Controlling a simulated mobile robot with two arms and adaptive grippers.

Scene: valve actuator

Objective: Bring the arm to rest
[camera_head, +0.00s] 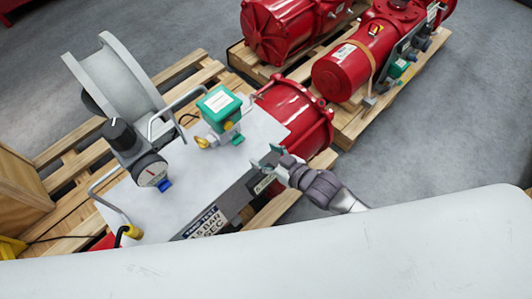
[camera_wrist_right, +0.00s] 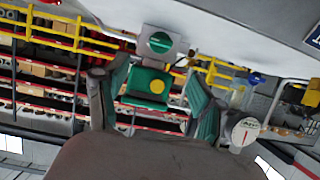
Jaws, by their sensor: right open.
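My right gripper (camera_head: 268,165) is at the edge of the light grey panel (camera_head: 190,180) in the head view, with its arm coming in from the right. In the right wrist view its two fingers stand apart, and the gripper (camera_wrist_right: 158,78) is open and empty. A green-topped device (camera_head: 219,104) stands on the panel beyond the gripper. In the right wrist view, a green block with a yellow button (camera_wrist_right: 147,86) shows between the fingers; I cannot tell its distance. My left gripper is in neither view.
Red actuators (camera_head: 345,75) sit on wooden pallets (camera_head: 350,120) at the back right. Grey floor (camera_head: 440,130) is open at right.

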